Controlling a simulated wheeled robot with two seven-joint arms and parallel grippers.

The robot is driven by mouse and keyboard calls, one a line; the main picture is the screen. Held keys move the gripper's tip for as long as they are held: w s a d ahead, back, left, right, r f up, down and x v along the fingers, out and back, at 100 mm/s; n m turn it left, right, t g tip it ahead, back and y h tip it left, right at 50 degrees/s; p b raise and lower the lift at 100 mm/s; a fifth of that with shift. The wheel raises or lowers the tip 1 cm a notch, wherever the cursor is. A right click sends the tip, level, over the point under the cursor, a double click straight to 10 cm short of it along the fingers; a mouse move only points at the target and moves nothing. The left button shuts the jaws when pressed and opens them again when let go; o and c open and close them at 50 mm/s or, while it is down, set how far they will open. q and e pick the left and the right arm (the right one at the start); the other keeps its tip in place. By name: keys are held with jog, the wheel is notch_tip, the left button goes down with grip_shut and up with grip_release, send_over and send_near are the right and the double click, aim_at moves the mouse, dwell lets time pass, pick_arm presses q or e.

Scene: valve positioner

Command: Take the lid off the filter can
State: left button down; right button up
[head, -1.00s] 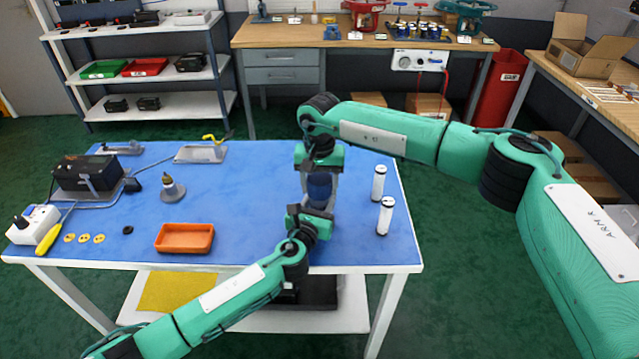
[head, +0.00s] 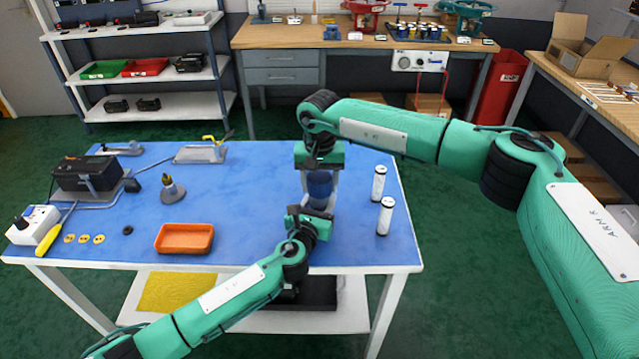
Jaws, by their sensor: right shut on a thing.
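The filter can is a dark blue round body (head: 319,186) on the blue table, towards its right side. My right gripper (head: 319,176) comes down from above and is shut on its upper part, which I take to be the lid. The lid's edge is mostly hidden by the gripper, so I cannot tell whether it sits apart from the can. My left gripper (head: 318,212) is at the can's lower front, close to it. Its fingers are hidden behind its own wrist, so I cannot see whether they grip the can.
Two white filter cartridges (head: 386,215) stand just right of the can. An orange tray (head: 185,238) lies to the left near the front edge.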

aim_at(320, 176)
jog(key=shift+r, duration=0.75)
jog(key=shift+r, duration=2)
pick_arm(q)
jog(key=c, duration=0.7)
grip_release()
jog(key=shift+o, duration=0.2)
jog(key=shift+s, duration=0.15)
